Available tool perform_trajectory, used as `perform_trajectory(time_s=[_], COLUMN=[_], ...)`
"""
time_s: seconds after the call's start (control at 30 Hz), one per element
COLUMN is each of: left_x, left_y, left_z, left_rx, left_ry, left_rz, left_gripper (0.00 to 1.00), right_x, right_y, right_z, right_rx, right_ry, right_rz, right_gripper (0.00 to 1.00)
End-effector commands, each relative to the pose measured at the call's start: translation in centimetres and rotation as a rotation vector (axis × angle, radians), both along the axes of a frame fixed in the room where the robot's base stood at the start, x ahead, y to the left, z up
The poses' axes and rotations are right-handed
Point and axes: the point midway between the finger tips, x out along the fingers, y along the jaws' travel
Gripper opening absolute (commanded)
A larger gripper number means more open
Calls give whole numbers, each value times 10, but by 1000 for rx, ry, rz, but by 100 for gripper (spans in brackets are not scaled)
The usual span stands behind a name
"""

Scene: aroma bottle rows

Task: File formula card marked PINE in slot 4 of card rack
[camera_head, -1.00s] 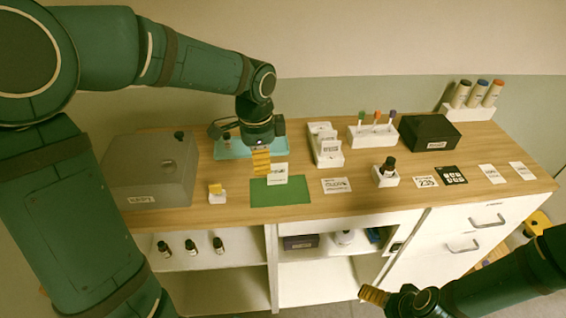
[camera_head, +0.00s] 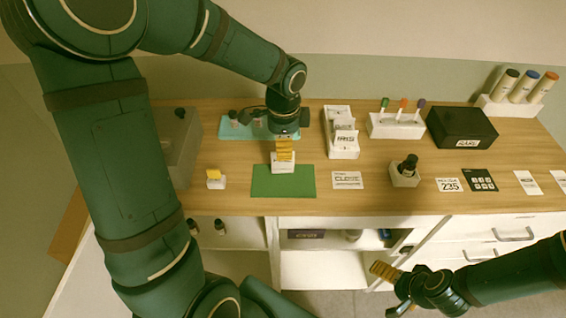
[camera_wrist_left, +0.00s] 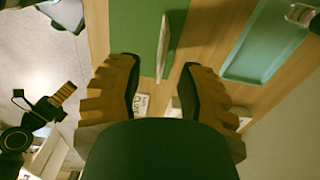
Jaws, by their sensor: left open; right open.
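A white card (camera_head: 283,166) stands upright at the back edge of the green mat (camera_head: 265,188); its print is too small to read. My left gripper (camera_head: 284,156) is directly above it, pointing down, and overlaps its top. In the left wrist view the card (camera_wrist_left: 164,47) shows nearly edge-on, in line with the gap between the two open fingers (camera_wrist_left: 160,85). The gripper holds nothing. The white card rack (camera_head: 343,152), with several cards in it, stands right of the mat. My right gripper (camera_head: 384,278) is open and empty, low in front of the cabinet.
A teal tray (camera_head: 232,130) lies behind the left gripper. A small white block with a yellow top (camera_head: 215,181) stands left of the mat. Right of the rack are a tester stand (camera_head: 396,128), a bottle in a holder (camera_head: 405,175) and a black box (camera_head: 462,128). Flat labels lie along the front.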

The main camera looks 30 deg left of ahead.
Motion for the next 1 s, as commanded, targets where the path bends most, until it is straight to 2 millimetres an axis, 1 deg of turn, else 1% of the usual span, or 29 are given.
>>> perform_trajectory(time_s=[0.13, 0.3, 0.43, 0.53, 0.73, 0.77, 0.8, 0.9, 1.0], left_x=[0, 1, 1, 1, 1, 1, 1, 1, 1], left_y=[1, 3, 3, 3, 3, 3, 3, 3, 3], left_z=[-10, -35, -50, -55, -54, -54, -54, -54, -54], left_rx=[0, -1, 1, -1, 0, 0, 0, 0, 0], left_ry=[2, 4, 3, 1, 0, 0, 0, 0, 0], left_rz=[0, 1, 0, 1, 1, 1, 1, 1, 1], left_gripper=[38, 38, 38, 38, 38, 41, 27, 0, 0], right_x=[0, 0, 0, 0, 0, 0, 0, 0, 0], right_y=[0, 0, 0, 0, 0, 0, 0, 0, 0], right_z=[-2, -6, -9, -9, -9, -9, -9, -9, -9], right_rx=[0, -1, -2, -2, -2, -2, -2, -2, -2], right_ry=[0, 0, 0, 0, 0, 0, 0, 0, 0], right_rz=[0, 0, 0, 0, 0, 0, 0, 1, 1], right_gripper=[100, 100, 100, 100, 100, 100, 100, 100, 100])
